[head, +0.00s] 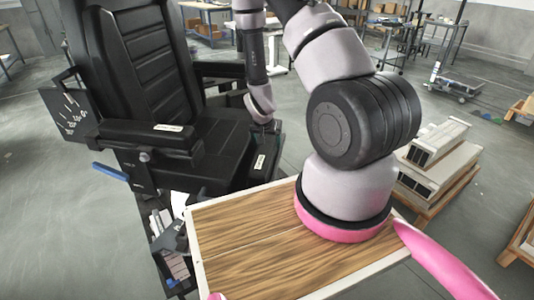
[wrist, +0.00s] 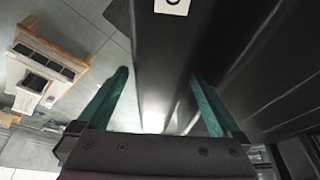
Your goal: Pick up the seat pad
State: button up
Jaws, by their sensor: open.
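The seat pad (head: 205,150) is the black cushion of the large black chair in the head view, between its armrests. My gripper (head: 267,128) points down at the pad's right end, beside a black edge with a white label. In the wrist view my gripper (wrist: 160,76) has its two green fingers apart. A dark slab edge (wrist: 155,60) with a white label lies between the fingers; it appears to be the pad's edge. I cannot tell whether either finger touches it. The fingertips are small and partly hidden in the head view.
The chair's near armrest (head: 148,135) and tall backrest (head: 130,60) stand around the pad. A pallet with stacked light boxes (head: 430,158) is to the right and also shows in the wrist view (wrist: 42,62).

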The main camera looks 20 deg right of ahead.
jog(key=x, duration=0.5)
jog(key=shift+w, duration=0.2)
jog(key=shift+c, duration=0.3)
jog(key=c, duration=1.3)
jog(key=shift+r, duration=0.15)
notch_tip(320, 180, up, 10)
jog(key=shift+r, duration=0.1)
